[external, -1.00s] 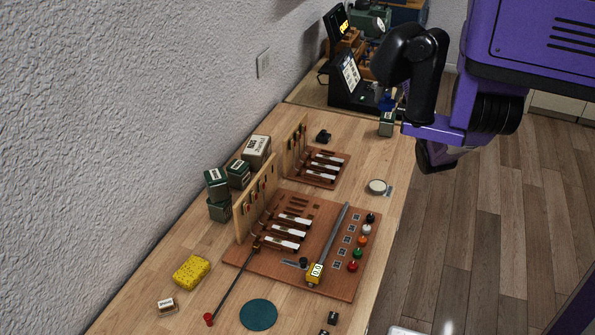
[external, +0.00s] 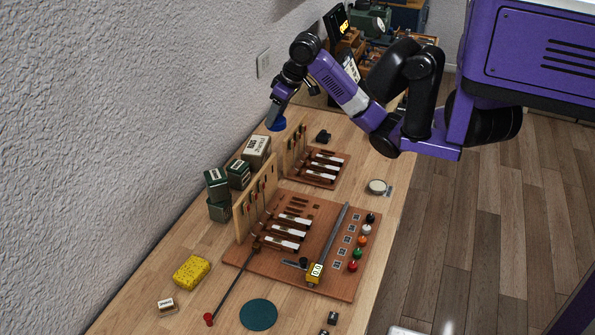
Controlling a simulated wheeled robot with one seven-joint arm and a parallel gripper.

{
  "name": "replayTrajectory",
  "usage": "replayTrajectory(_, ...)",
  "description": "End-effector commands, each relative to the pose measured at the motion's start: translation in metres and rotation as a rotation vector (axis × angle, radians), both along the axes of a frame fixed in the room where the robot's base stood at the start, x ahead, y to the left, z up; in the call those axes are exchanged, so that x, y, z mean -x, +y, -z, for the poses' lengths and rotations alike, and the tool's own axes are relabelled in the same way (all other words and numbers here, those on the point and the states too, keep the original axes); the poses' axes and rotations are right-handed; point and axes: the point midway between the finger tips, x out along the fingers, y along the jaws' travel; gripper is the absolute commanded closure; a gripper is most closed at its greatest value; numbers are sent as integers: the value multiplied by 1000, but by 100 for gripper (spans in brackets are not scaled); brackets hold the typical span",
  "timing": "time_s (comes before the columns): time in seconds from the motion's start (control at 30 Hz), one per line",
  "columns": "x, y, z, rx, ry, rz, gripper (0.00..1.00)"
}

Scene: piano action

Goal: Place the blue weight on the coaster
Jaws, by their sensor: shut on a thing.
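My gripper (external: 274,117) is shut on the blue weight (external: 276,125) and holds it above the back of the workbench, near the wall. The fingertips hide the top of the weight. A flat round dark teal disc, which looks like the coaster (external: 258,314), lies on the bare wood at the near end of the bench. Its top is clear. The weight is far from it, with the wooden key models between them.
A brown model board (external: 235,258) with upright rails fills the middle of the bench. Stacked green tins (external: 217,184), a yellow sponge (external: 191,272) and a red-tipped rod (external: 209,319) lie toward the wall. A pale round dish (external: 377,187) sits near the right edge.

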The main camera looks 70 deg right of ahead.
Motion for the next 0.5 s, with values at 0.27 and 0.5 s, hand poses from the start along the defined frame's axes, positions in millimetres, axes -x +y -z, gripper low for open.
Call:
replayTrajectory(0.27, -24, 130, -1, 1, -4, -388, 100)
replayTrajectory(0.5, -15, 240, 3, 0, -3, -745, 100)
